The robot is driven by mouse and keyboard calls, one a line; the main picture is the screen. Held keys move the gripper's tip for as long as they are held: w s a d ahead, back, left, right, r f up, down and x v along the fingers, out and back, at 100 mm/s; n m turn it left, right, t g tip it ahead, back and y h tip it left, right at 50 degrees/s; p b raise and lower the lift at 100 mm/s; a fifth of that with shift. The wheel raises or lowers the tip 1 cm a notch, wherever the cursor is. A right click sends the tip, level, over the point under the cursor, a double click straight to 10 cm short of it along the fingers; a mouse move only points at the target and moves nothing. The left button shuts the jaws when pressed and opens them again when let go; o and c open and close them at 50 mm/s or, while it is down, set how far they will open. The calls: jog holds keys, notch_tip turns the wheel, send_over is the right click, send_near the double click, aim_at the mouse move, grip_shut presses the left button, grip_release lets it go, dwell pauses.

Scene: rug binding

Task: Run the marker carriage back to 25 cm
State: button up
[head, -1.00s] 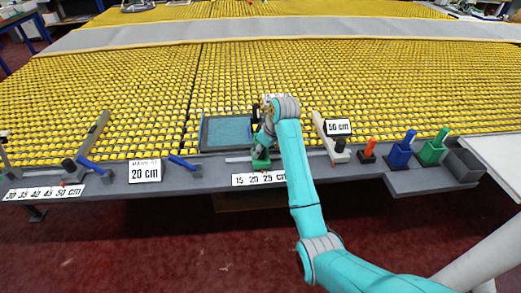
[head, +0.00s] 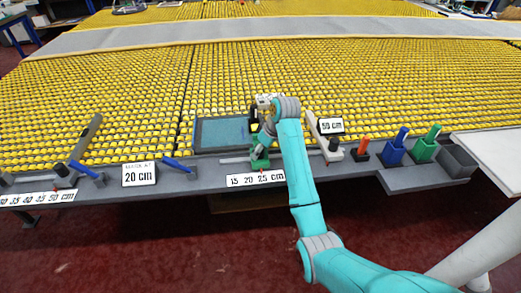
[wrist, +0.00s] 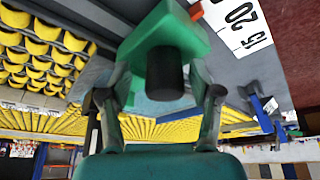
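The green marker carriage (head: 260,155) sits on its rail at the bench front, just behind the "15 20 25 cm" scale (head: 256,180). In the wrist view the carriage (wrist: 192,32) carries a black knob (wrist: 165,72). A red pointer (wrist: 197,12) lies at the scale's edge, past the 20 on the side away from 15; the 25 is outside that view. My gripper (wrist: 163,88) has its fingers spread either side of the knob, with gaps beside it. In the head view my gripper (head: 263,135) is over the carriage and partly hides it.
A "20 cm" sign (head: 139,174) and blue handle (head: 178,165) stand left. A teal-topped tray (head: 222,131) lies behind the carriage. A "50 cm" sign (head: 331,126), an orange marker (head: 363,147), and blue (head: 395,149) and green (head: 424,148) holders stand right.

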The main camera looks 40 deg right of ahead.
jog(key=v, duration=0.7)
jog(key=shift+r, duration=0.15)
jog(key=shift+s, duration=0.1)
dwell(0.5)
